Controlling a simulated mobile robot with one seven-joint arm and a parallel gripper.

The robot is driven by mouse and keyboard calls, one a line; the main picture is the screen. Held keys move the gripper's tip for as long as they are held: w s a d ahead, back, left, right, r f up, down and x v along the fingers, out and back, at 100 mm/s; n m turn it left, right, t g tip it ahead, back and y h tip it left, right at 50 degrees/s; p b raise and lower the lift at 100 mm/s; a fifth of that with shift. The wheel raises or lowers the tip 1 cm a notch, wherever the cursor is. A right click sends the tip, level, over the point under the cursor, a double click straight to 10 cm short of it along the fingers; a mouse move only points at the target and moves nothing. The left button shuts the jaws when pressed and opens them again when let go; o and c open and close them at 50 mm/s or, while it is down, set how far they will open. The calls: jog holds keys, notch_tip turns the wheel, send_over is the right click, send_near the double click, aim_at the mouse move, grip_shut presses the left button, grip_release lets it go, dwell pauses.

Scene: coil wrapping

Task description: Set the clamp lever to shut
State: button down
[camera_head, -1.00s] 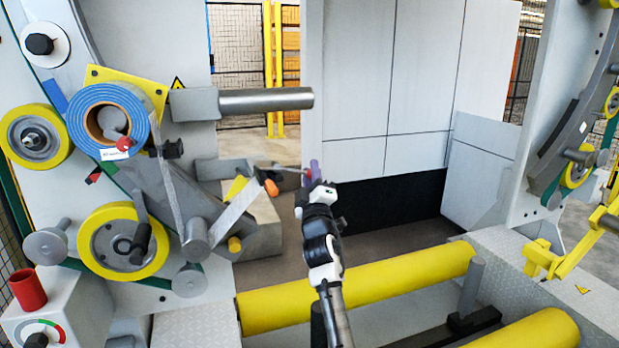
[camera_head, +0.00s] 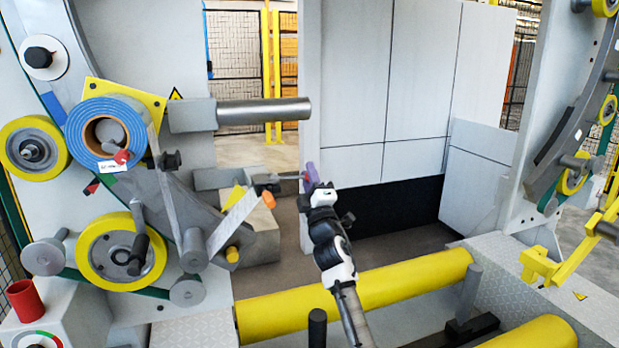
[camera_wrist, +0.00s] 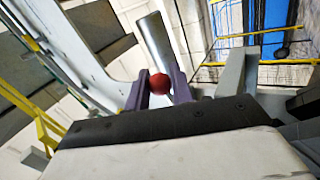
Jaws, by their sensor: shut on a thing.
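The clamp lever appears as a thin rod (camera_head: 288,178) beside the grey machine block, left of my gripper in the head view. It runs nearly level from a dark hub to my fingertips. Its end looks like the red ball knob (camera_wrist: 159,83) that shows in the wrist view. My gripper (camera_head: 312,177) has purple fingers, and in the wrist view (camera_wrist: 159,88) they are closed on either side of the red knob. The fingers hide the knob in the head view. The lever's shut position is not readable here.
A grey mandrel bar (camera_head: 262,111) sticks out above the lever. A blue tape roll (camera_head: 86,130) and yellow rollers (camera_head: 121,252) are on the left machine face. Yellow floor rollers (camera_head: 355,293) lie below my arm. A white panel (camera_head: 368,90) stands behind my gripper.

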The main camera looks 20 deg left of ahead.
jog(key=c, duration=1.3)
grip_release()
jog(key=shift+r, duration=0.1)
jog(key=shift+o, duration=0.2)
jog(key=shift+s+d+f, duration=0.15)
jog(key=shift+s+f, duration=0.2)
jog(key=shift+f, duration=0.05)
jog(key=b+v, duration=0.4)
jog(key=v, duration=0.8)
jog(key=shift+s+f+b, duration=0.25)
jog(key=shift+b, duration=0.15)
jog(key=shift+d, duration=0.2)
